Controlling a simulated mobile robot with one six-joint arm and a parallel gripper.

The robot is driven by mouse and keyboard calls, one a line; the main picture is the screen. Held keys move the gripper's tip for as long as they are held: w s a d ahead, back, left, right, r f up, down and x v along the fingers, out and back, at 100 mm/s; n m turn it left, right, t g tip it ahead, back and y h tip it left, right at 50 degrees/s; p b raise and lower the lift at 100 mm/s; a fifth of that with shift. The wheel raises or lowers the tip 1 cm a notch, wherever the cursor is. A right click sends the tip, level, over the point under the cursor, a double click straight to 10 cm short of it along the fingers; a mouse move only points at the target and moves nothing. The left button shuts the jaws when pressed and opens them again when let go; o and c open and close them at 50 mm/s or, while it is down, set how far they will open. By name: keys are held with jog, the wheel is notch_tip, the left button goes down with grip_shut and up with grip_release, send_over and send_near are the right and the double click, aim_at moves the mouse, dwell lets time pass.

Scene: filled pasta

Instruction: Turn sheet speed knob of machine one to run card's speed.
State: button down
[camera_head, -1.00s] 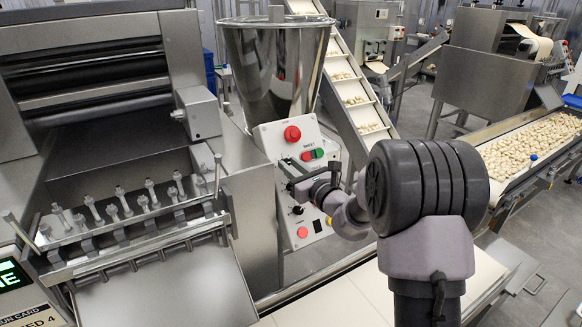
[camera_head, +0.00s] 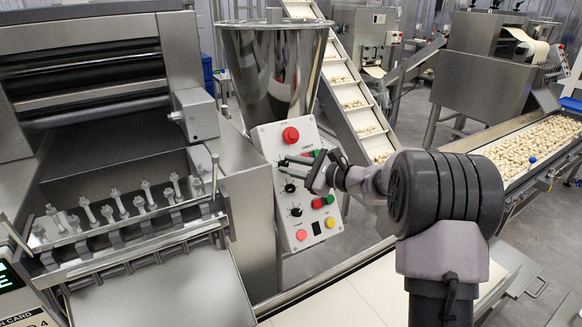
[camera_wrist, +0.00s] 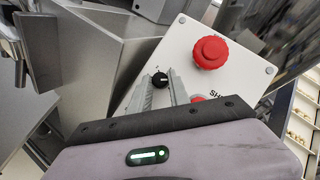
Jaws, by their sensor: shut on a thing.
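The control panel (camera_head: 272,142) of the near machine is white, with a red mushroom button (camera_head: 291,135) at its top. In the wrist view, a black knob (camera_wrist: 159,79) with a light pointer mark sits on the panel, between the tips of my gripper (camera_wrist: 161,88). My gripper (camera_head: 284,166) is shut on this knob; its own label is not readable. The red button also shows in the wrist view (camera_wrist: 210,52), with part of a label starting "SHE" below it. The run card (camera_head: 28,319) is cut off at the lower left, with a "4" visible.
Two more black knobs (camera_head: 290,188) (camera_head: 296,211) and several coloured buttons sit lower on the panel. A steel hopper (camera_head: 270,70) stands behind it, and an inclined conveyor (camera_head: 352,95) rises beside it. A pale belt (camera_head: 345,300) runs below my arm.

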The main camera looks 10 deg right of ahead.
jog(key=shift+n+g, duration=0.3)
jog(key=shift+n, duration=0.4)
jog(key=c, duration=1.2)
grip_release()
jog(key=shift+c, duration=0.2)
jog(key=shift+d, duration=0.1)
jog(key=p+v, duration=0.3)
jog(key=v, duration=1.4)
jog(key=shift+d+p, duration=0.15)
jog(key=shift+p, duration=0.25)
jog(key=shift+s+f, duration=0.1)
